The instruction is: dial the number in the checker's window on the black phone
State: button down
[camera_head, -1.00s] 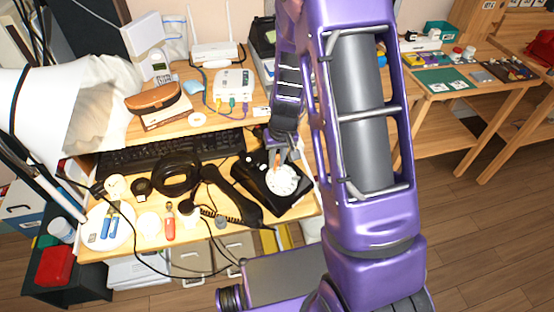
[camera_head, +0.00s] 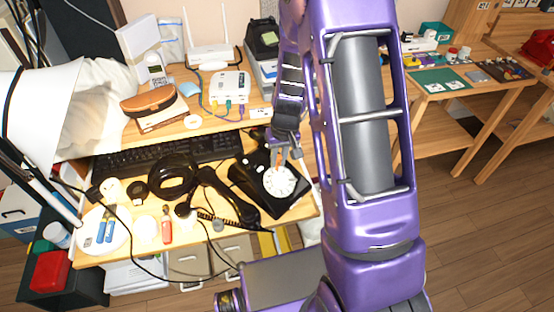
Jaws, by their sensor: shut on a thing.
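The black phone (camera_head: 243,184) sits on the right part of the desk with its white dial (camera_head: 280,181) facing up. Its black handset (camera_head: 232,200) lies off the phone, to its left, with a coiled cord. My gripper (camera_head: 280,163) points down at the upper edge of the dial. Its jaws are closed around a thin orange-brown thing (camera_head: 279,157), whose tip is at or just above the dial. I cannot tell whether the tip touches the dial. The digits are too small to read. I cannot make out the checker's window for certain.
A black keyboard (camera_head: 170,152) lies behind the phone. A black cable coil (camera_head: 173,175), a red-handled tool (camera_head: 167,228) and a white plate (camera_head: 92,243) lie to the left. A white router (camera_head: 212,54) and a brown case (camera_head: 148,103) stand on the raised shelf.

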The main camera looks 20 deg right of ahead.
jog(key=shift+d+f, duration=0.15)
jog(key=shift+d, duration=0.35)
jog(key=shift+d+b, duration=0.1)
jog(key=shift+b, duration=0.2)
jog(key=shift+s+d+f+b, duration=0.2)
jog(key=shift+d+b, duration=0.1)
jog(key=shift+d, duration=0.15)
jog(key=shift+s+d+f+b, duration=0.25)
jog(key=shift+s+d+b, duration=0.05)
jog(key=shift+d+b, duration=0.2)
